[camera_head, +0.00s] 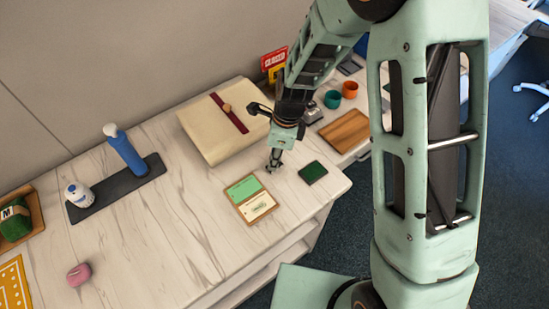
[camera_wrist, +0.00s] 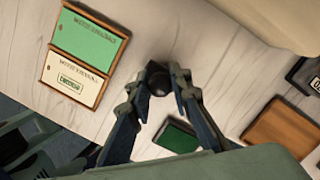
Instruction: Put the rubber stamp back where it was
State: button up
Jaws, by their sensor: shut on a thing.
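My gripper (camera_head: 274,163) is above the marble-patterned table, between the card tray and the green pad. In the wrist view its fingertips (camera_wrist: 163,88) are shut on a small dark, rounded thing (camera_wrist: 155,75), which looks like the rubber stamp's handle. The stamp's lower part is hidden, and I cannot tell whether it touches the table. A green stamp pad (camera_head: 313,172) lies to the right of the gripper; it also shows in the wrist view (camera_wrist: 177,137). A wooden tray (camera_head: 240,212) with a green card and a cream stamped card lies to the left.
A cream case (camera_head: 205,131) with a maroon band lies behind the gripper. A wooden board (camera_head: 343,130), a teal cup (camera_head: 332,99) and an orange cup (camera_head: 350,90) are right. A dark mat (camera_head: 95,207) bears a blue bottle (camera_head: 126,152). A pink object (camera_head: 79,275) sits front left.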

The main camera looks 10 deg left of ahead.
jog(key=shift+f, duration=0.2)
jog(key=o, duration=0.9)
jog(key=shift+r, duration=0.15)
jog(key=r, duration=0.4)
jog(key=d+r, duration=0.1)
jog(key=r, duration=0.7)
jog(key=shift+d, duration=0.4)
